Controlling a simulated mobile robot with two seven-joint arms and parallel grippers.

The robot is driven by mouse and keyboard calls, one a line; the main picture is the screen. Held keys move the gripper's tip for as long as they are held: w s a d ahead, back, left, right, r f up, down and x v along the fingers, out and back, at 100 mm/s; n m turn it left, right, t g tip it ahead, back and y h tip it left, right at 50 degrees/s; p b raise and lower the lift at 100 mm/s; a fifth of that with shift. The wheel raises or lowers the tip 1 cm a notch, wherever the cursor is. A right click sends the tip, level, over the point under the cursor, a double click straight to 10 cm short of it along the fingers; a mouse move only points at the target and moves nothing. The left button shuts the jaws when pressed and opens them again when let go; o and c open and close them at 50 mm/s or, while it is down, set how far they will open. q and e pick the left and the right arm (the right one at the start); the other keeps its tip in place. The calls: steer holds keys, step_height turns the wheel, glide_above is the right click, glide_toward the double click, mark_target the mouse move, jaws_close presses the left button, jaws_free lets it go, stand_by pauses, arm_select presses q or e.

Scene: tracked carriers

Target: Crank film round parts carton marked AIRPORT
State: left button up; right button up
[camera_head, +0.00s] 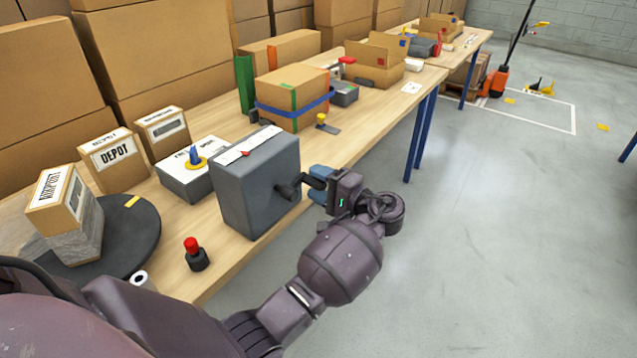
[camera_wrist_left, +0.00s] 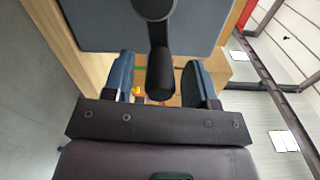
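The carton marked AIRPORT (camera_head: 47,188) stands on a dark round turntable (camera_head: 128,240) at the left. Clear film (camera_head: 75,245) covers its lower part; the upper part is bare. A grey box (camera_head: 250,185) with a red pointer on top has a dark crank (camera_head: 288,190) on its right side. My left gripper (camera_head: 318,183) is at the crank. In the left wrist view the crank handle (camera_wrist_left: 160,80) lies between the two blue fingers, with a gap visible on the left side, so the gripper is open around it. My right gripper is not in view.
A carton marked DEPOT (camera_head: 115,158) and another carton (camera_head: 165,130) stand behind the turntable. A red-topped button (camera_head: 194,252) is near the front edge. A label box (camera_head: 190,178) and a blue-strapped carton (camera_head: 292,97) stand further along.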

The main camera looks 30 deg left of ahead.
arm_select(q)
steer(key=d, duration=1)
steer(key=shift+s+d, duration=0.35)
steer(key=shift+s, duration=0.1)
